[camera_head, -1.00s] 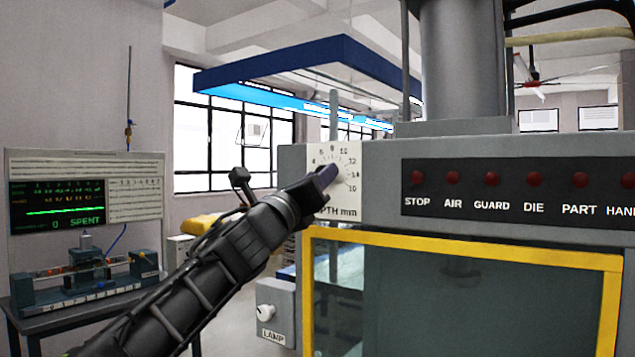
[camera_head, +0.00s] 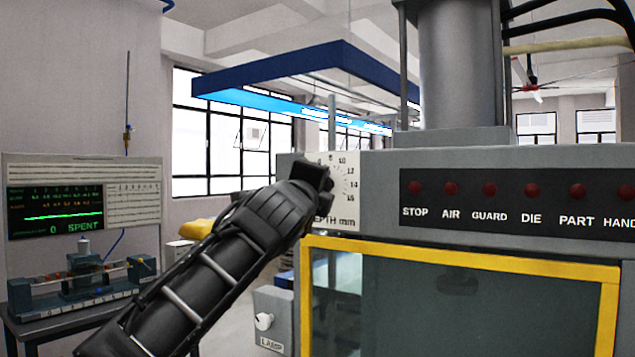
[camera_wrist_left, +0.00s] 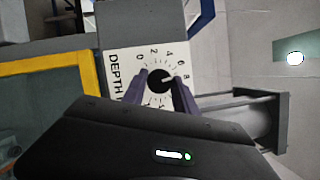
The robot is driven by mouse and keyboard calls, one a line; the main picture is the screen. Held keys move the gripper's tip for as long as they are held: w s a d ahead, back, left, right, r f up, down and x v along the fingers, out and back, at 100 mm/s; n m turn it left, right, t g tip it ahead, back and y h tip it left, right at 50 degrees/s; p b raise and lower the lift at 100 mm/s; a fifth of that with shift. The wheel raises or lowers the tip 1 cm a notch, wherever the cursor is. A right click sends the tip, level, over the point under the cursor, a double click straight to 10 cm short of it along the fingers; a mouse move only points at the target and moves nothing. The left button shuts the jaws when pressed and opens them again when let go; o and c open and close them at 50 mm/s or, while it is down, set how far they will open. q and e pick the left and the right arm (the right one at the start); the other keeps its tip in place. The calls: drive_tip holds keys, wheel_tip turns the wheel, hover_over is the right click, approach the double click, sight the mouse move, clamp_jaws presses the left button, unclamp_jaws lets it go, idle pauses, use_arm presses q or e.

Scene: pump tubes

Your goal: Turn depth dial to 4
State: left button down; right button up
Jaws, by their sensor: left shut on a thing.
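The depth dial is a white plate (camera_head: 350,190) with black numbers and "DEPTH mm", on the front left of the grey machine. In the head view my left gripper (camera_head: 324,178) is in front of it and hides the knob and the left numbers. In the left wrist view the round black knob (camera_wrist_left: 159,80) sits between the two fingers of my left gripper (camera_wrist_left: 160,84), which is shut on it. The numbers 0, 2, 4, 6 and 8 show around it. A small light mark on the knob seems to face the 6-to-8 side, but is too small to read surely. My right gripper is out of view.
A yellow-framed guard window (camera_head: 460,257) lies below the dial. A row of red lamps (camera_head: 489,189) is to its right. A grey lamp switch box (camera_head: 272,318) stands below left. A test bench with a screen (camera_head: 55,212) is at far left.

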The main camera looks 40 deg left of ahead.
use_arm(q)
drive_tip(key=shift+r+n+g+h+p, duration=0.1)
drive_tip(key=shift+n+g+h+p, duration=0.35)
drive_tip(key=shift+n+p, duration=0.9)
drive_tip(key=shift+r+n+g+h+p, duration=0.15)
drive_tip(key=shift+n+g+p, duration=0.4)
drive_tip(key=shift+n+p, duration=0.8)
drive_tip(key=shift+f+n+g+h+p, duration=0.1)
drive_tip(key=shift+n+g+h+p, duration=0.55)
drive_tip(key=shift+n, duration=1.15)
drive_tip(key=shift+y, duration=0.25)
drive_tip(key=c, duration=1)
unclamp_jaws()
drive_tip(key=shift+a, duration=0.1)
drive_tip(key=shift+s, duration=0.15)
